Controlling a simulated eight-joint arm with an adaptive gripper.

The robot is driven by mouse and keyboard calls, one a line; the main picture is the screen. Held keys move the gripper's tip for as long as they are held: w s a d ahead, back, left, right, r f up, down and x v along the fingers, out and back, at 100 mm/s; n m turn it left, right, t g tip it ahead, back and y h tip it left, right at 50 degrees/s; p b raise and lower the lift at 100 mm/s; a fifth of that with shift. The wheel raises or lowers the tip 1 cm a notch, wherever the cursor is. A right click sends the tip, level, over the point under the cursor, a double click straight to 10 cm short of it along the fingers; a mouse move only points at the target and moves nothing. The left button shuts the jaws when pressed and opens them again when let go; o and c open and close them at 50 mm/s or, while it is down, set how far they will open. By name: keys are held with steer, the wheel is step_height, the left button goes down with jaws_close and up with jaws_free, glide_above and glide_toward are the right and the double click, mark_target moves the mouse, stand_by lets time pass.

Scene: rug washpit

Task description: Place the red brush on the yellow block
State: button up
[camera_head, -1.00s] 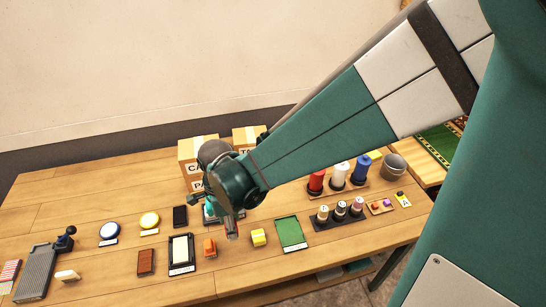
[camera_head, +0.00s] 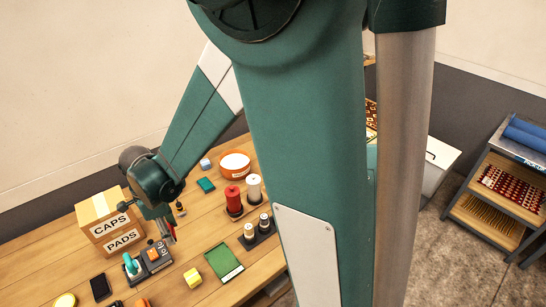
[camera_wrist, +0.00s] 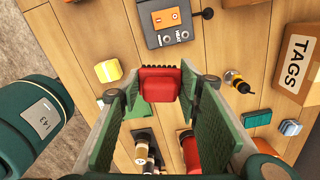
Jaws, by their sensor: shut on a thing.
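The red brush (camera_wrist: 160,82) is between the fingertips of my gripper (camera_wrist: 162,92) in the wrist view, with its red block-like part showing. My gripper is shut on it and holds it above the table. In the head view my gripper (camera_head: 169,228) hangs over the table, just behind and right of a dark device. The brush is small and mostly hidden there. The yellow block (camera_head: 192,278) sits on the table nearer the front, left of a green mat, apart from the gripper. It also shows in the wrist view (camera_wrist: 108,70), left of the brush, with its top bare.
The dark device (camera_head: 155,255) stands close to the gripper. The green mat (camera_head: 224,262) lies right of the yellow block. A red spool (camera_head: 233,197), white spool (camera_head: 254,187) and orange-rimmed bowl (camera_head: 235,165) stand right and behind.

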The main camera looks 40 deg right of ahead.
steer(key=w+d+r+m+p, duration=0.1)
steer(key=w+d+m, duration=0.1)
steer(key=w+d, duration=0.5)
steer(key=w+d+m, duration=0.2)
steer(key=w+d, duration=0.2)
steer(key=d, duration=0.8)
steer(key=w+d+r+m+p, duration=0.1)
steer(key=w+d+m, duration=0.1)
steer(key=w+d, duration=0.5)
steer(key=s+d+m+p, duration=0.1)
steer(key=d+m, duration=0.3)
steer(key=d, duration=3.1)
steer(key=shift+s+f+m+p, duration=0.3)
steer(key=shift+m+p, duration=0.1)
steer(key=shift+p, duration=0.1)
steer(key=shift+f, duration=3.1)
steer(key=shift+f, duration=1.9)
